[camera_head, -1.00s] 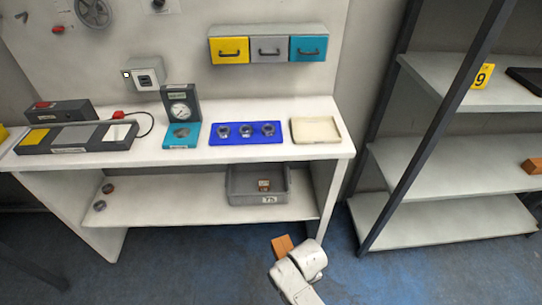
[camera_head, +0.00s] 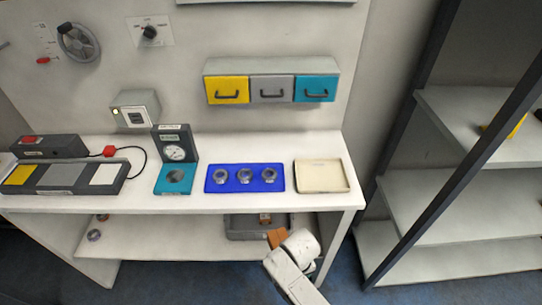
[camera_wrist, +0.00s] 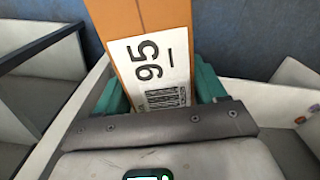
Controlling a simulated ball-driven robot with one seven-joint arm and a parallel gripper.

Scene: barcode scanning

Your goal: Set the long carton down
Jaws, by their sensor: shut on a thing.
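The long carton (camera_wrist: 135,22) is orange-brown and carries a white label with "95" and a barcode. In the wrist view it lies between the teal fingers of my gripper (camera_wrist: 160,88), which is shut on it. Its far end runs out of the top of that view. In the head view only a small orange part of the carton (camera_head: 278,238) shows beyond my white wrist, in front of the grey bin (camera_head: 238,229) on the bench's lower shelf. The fingers are hidden there. I cannot tell whether the carton touches anything.
The white bench (camera_head: 330,202) holds a cream tray (camera_head: 322,176), a blue mat (camera_head: 245,178) with three round parts, a dial gauge (camera_head: 174,152) and a dark three-panel unit (camera_head: 66,178). A grey rack (camera_head: 455,188) stands right. Blue floor lies between them.

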